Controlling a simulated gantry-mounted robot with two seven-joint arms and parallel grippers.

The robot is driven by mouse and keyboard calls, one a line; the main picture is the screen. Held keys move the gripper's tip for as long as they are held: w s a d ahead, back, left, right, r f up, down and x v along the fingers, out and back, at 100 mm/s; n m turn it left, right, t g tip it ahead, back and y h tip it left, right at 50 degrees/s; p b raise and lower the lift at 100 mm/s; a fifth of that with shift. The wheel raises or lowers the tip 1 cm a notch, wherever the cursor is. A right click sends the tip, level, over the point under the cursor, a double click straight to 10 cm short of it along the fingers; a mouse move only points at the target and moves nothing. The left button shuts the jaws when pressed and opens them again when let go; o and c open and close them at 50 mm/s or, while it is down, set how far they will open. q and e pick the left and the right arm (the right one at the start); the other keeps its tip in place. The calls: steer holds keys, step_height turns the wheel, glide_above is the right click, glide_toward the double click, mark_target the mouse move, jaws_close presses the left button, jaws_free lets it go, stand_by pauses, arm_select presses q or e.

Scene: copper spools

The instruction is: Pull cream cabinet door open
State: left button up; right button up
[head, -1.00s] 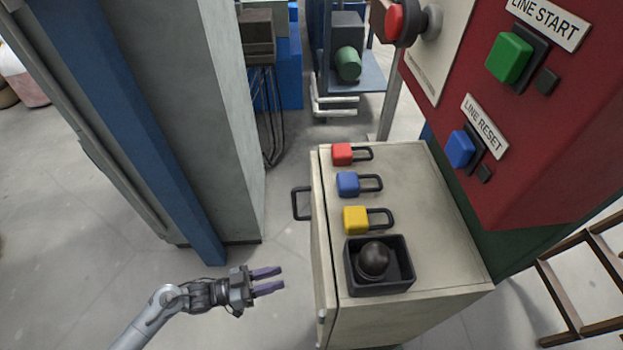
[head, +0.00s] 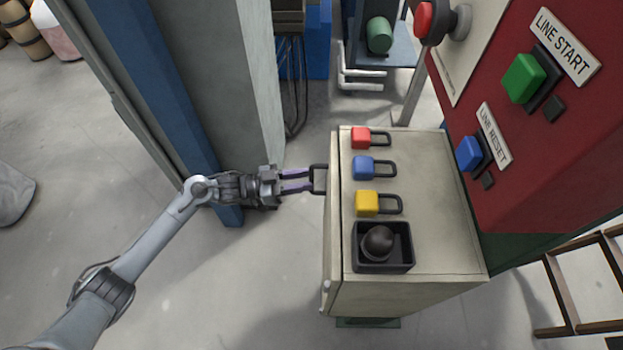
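The cream cabinet (head: 420,240) stands at centre right, its top facing me. Its door (head: 332,225) is on the left side and looks closed against the body. A black bar handle (head: 319,179) sticks out from the door to the left. My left gripper (head: 298,181) is at the handle, its purple fingers pointing right with a gap between them. The fingertips reach the handle's outer bar; I cannot tell whether they touch it. My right gripper is not in view.
On the cabinet top lie red (head: 361,138), blue (head: 363,167) and yellow (head: 367,203) padlocks and a black tray (head: 384,266) with a dark knob. A red control panel (head: 540,150) overhangs at right. A grey-blue column (head: 205,90) stands left. Floor in front is clear.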

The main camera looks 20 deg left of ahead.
arm_select(q)
steer(key=shift+x, duration=1.45)
steer(key=shift+c, duration=0.5)
jaws_close()
